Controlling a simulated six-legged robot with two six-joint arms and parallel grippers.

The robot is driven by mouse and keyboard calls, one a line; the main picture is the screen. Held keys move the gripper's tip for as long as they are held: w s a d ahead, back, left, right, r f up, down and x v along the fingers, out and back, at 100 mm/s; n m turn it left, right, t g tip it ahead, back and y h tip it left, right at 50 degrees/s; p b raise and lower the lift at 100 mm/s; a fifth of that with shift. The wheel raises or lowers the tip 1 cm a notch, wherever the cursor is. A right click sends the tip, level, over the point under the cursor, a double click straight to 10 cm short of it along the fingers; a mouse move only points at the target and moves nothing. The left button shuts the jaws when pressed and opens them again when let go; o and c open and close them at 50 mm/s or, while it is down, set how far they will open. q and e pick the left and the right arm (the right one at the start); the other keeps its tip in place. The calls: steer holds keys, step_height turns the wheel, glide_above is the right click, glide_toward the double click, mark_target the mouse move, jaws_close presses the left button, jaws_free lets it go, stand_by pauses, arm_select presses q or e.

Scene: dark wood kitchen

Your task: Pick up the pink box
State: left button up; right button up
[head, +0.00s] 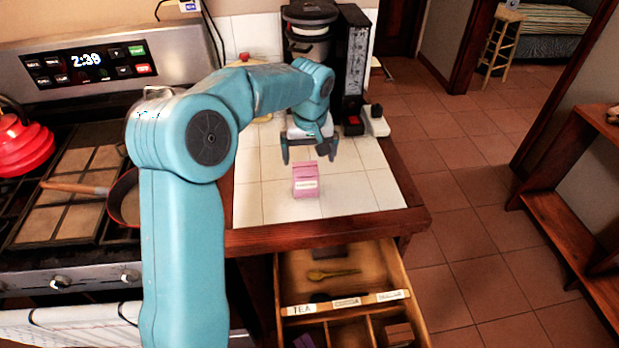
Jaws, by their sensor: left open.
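The pink box (306,180) stands on the white tiled counter (361,193), with a pale label on its front. My left gripper (309,156) is open and empty, its two dark fingers apart and pointing down. In the picture it is just above and behind the pink box; I see no contact, and the exact height gap is hard to tell. My teal left arm crosses the left and middle of the view. My right gripper is not in view.
A coffee maker (308,30) stands at the counter's back. An open wooden drawer (385,262) with labelled compartments juts out below the counter. The stove (70,215) at left holds a red kettle (22,147) and a pan (122,200).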

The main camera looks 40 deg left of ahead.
mark_target(307, 169)
arm_select(q)
steer(key=f, duration=0.2)
steer(key=a+f, duration=0.1)
steer(key=f, duration=0.1)
steer(key=shift+s+f, duration=0.1)
steer(key=shift+f, duration=0.2)
steer(key=shift+w+f+p, duration=0.2)
steer(key=shift+f+p, duration=0.15)
steer(key=shift+f, duration=0.15)
steer(key=f, duration=0.2)
steer(key=a+f+p, duration=0.1)
steer(key=f, duration=0.1)
steer(key=shift+w, duration=0.1)
steer(key=shift+w+f, duration=0.15)
steer(key=shift+f, duration=0.15)
steer(key=c, duration=1.1)
